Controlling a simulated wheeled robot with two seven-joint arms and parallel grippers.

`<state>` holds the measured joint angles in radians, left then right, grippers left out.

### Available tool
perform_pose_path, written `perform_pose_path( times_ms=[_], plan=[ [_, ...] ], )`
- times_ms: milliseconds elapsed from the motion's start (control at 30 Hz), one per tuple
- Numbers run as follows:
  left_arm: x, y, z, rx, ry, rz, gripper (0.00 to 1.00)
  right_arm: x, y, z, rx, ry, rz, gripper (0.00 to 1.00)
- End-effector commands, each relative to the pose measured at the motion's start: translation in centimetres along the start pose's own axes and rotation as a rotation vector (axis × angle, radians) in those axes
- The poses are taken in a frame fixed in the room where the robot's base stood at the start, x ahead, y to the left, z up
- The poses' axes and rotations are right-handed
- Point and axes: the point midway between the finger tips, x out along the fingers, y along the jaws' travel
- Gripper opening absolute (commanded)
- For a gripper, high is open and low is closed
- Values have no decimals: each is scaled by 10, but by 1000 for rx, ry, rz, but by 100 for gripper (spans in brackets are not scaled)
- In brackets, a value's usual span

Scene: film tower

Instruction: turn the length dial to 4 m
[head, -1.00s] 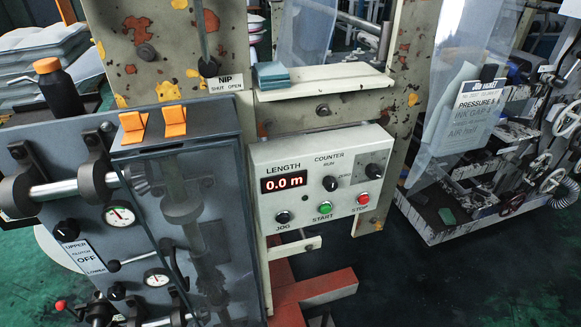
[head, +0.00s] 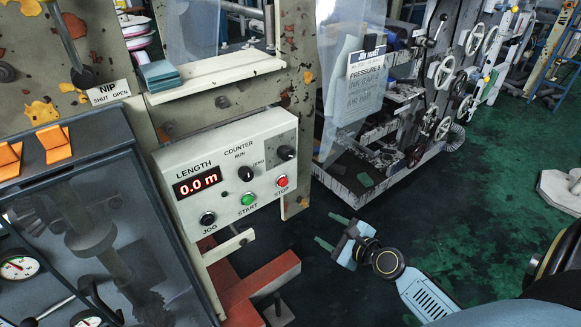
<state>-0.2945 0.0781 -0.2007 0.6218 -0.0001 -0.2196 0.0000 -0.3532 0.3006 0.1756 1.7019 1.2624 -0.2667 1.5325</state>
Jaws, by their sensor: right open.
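The cream control panel (head: 233,172) hangs on the machine frame, left of centre. Its LENGTH display (head: 197,185) reads 0.0 m in red. A black knob (head: 286,153) sits on a grey plate at the panel's upper right; its scale is too small to read. Another black knob, the COUNTER RUN/ZERO switch (head: 245,173), is left of it. Below are the black JOG button (head: 208,219), green START button (head: 247,199) and red STOP button (head: 282,181). My right gripper (head: 331,231) is open and empty, below and right of the panel, apart from it. My left gripper is out of view.
A red foot beam (head: 258,283) and a pale bracket (head: 229,245) stick out under the panel. A shelf (head: 215,77) with blue pads (head: 158,75) is above it. A glazed cabinet (head: 100,220) stands left. Dark green floor (head: 440,210) is open on the right.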

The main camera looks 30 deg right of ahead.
Motion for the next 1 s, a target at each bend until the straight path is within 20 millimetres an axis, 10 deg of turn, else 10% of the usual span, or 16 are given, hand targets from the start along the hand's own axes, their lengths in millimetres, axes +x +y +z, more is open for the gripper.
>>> perform_pose_path(
  times_ms=[100, 300, 1000],
  plan=[
    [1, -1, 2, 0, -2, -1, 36, -13, -52, 65, 297, -174, -56, 56],
    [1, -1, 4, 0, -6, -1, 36, -30, -87, 118, 543, -327, -49, 56],
    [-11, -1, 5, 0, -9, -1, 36, 72, -105, 157, 568, -342, -47, 56]
  ],
)
